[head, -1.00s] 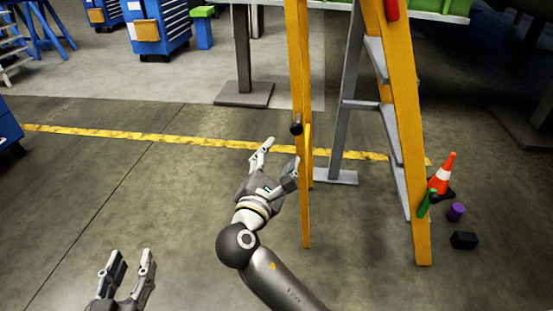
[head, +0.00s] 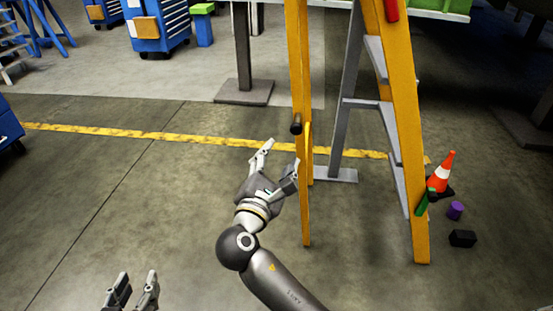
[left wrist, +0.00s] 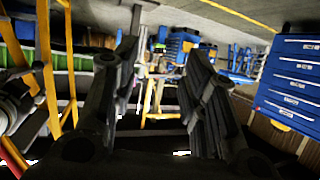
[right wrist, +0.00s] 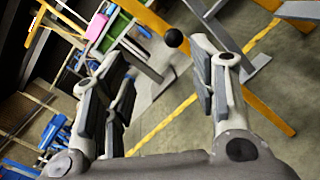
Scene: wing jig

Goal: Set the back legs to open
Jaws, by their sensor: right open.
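A yellow stepladder (head: 405,140) stands at the right in the head view, with grey steps. Its back legs (head: 304,200) are the narrow yellow rails left of the steps, standing apart from the front at the floor. A black knob (head: 296,125) sticks out from the back legs; in the right wrist view the knob (right wrist: 174,38) shows beyond and between the fingertips. My right gripper (head: 278,158) is open and empty, just below and left of the knob, apparently not touching it. My left gripper (head: 138,278) is open and empty at the bottom left, away from the ladder.
An orange cone (head: 441,172), a purple cylinder (head: 455,210) and a black block (head: 463,238) are on the floor right of the ladder. A grey post on a base plate (head: 244,94) stands behind. Blue cabinets (head: 159,28) are at the back.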

